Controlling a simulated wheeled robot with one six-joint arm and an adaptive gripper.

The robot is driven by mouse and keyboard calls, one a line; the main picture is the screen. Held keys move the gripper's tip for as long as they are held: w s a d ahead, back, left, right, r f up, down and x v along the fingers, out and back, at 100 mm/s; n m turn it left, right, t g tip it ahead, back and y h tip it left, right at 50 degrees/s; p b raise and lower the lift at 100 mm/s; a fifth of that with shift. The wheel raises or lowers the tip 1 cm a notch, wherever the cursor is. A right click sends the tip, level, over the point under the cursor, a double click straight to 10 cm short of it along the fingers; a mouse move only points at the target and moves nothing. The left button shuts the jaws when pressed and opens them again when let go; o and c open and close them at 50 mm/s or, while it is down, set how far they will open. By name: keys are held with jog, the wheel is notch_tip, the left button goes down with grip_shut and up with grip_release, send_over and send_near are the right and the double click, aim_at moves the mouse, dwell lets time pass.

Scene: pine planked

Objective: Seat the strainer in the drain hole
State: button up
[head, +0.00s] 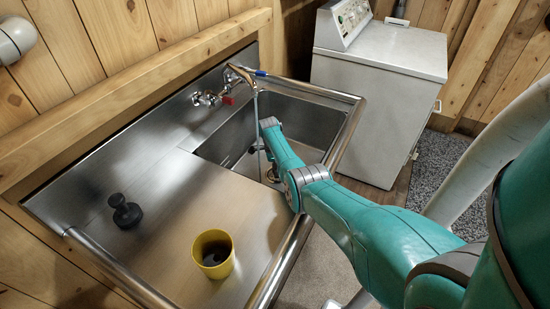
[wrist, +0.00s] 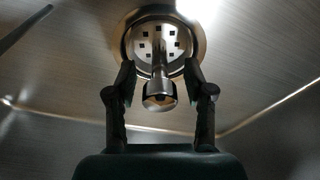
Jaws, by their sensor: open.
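The strainer (wrist: 150,42) is a round, pale metal disc with several square holes and a knob (wrist: 159,96) standing up from it. In the wrist view it lies within the rim of the drain hole (wrist: 203,45) in the sink floor; I cannot tell whether it is fully flush. My gripper (wrist: 160,72) is open, with one dark finger on each side of the knob and visible gaps between. In the head view my gripper (head: 264,162) reaches down into the sink basin (head: 225,140), and the strainer and drain are hidden there.
The tap (head: 240,74) stands over the basin with a thin stream below it, close to my arm. A black stopper (head: 126,213) and a yellow cup (head: 213,255) with dark contents stand on the drainboard (head: 165,240). A white machine (head: 375,100) stands beyond the sink.

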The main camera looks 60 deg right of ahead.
jog(key=r, duration=0.3)
jog(key=w+r, duration=0.1)
jog(key=r, duration=0.3)
jog(key=a+r, duration=0.1)
jog(key=r, duration=0.3)
jog(key=shift+w+r, duration=0.1)
jog(key=shift+w, duration=0.15)
jog(key=shift+d, duration=0.1)
